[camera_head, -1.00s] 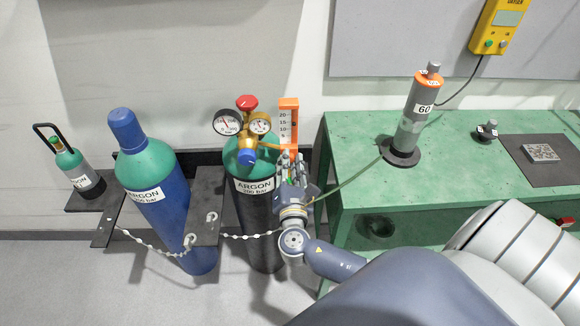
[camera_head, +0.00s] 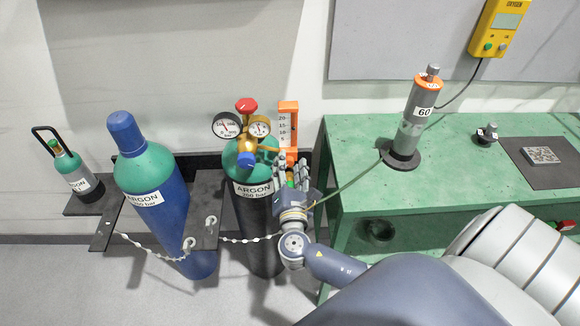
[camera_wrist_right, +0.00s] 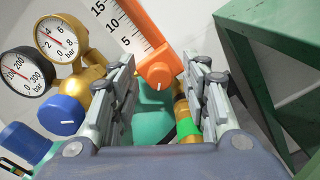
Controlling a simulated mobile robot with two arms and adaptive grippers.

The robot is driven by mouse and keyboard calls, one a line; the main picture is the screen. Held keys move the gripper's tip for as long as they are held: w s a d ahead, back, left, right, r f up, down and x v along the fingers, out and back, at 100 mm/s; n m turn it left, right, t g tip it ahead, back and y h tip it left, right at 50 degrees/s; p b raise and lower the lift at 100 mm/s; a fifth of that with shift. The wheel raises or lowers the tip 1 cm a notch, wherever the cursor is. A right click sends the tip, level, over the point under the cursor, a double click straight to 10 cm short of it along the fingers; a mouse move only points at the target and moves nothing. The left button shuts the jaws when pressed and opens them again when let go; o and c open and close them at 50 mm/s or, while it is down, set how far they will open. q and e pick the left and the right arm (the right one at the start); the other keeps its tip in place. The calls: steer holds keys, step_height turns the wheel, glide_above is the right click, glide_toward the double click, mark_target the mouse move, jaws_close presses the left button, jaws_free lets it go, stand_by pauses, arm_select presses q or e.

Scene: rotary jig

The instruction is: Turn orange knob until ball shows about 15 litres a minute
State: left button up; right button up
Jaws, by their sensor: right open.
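The flowmeter (camera_head: 288,120) is an orange block with a white scale on the argon cylinder's regulator. In the wrist view its scale (camera_wrist_right: 124,22) reads 5, 10 and 15; I cannot make out the ball. The orange knob (camera_wrist_right: 158,72) sits at its lower end, a white mark on its face; it also shows in the head view (camera_head: 291,157). My right gripper (camera_head: 291,168) is open just below the flowmeter. In the wrist view its fingertips (camera_wrist_right: 160,66) lie either side of the knob, with gaps showing. My left gripper is not in view.
The brass regulator (camera_head: 245,140) has two gauges, a red top knob (camera_head: 246,104) and a blue knob (camera_wrist_right: 61,114) beside the gripper. A green bench (camera_head: 350,150) stands close to the right. A hose (camera_head: 350,182) runs to a grey tube (camera_head: 415,120) on it.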

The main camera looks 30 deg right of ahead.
steer(key=v, duration=1.2)
steer(key=shift+f, duration=0.1)
steer(key=s+d+f+m+g+y, duration=0.1)
steer(key=s+f+m+g+y, duration=0.2)
steer(key=f, duration=1.3)
steer(key=s+f+m+g+y, duration=0.25)
steer(key=s+f+g, duration=0.35)
steer(key=f, duration=1.1)
steer(key=s+a+f+m+g+y, duration=0.2)
steer(key=s+f+m, duration=0.5)
steer(key=s, duration=0.5)
steer(key=s+a+f+m+g+y, duration=0.1)
steer(key=s+f+m+g, duration=0.2)
steer(key=s+f+m, duration=0.5)
steer(key=s+f, duration=0.2)
steer(key=s, duration=0.2)
steer(key=shift+s+a+y, duration=0.2)
steer(key=shift+a+y, duration=0.15)
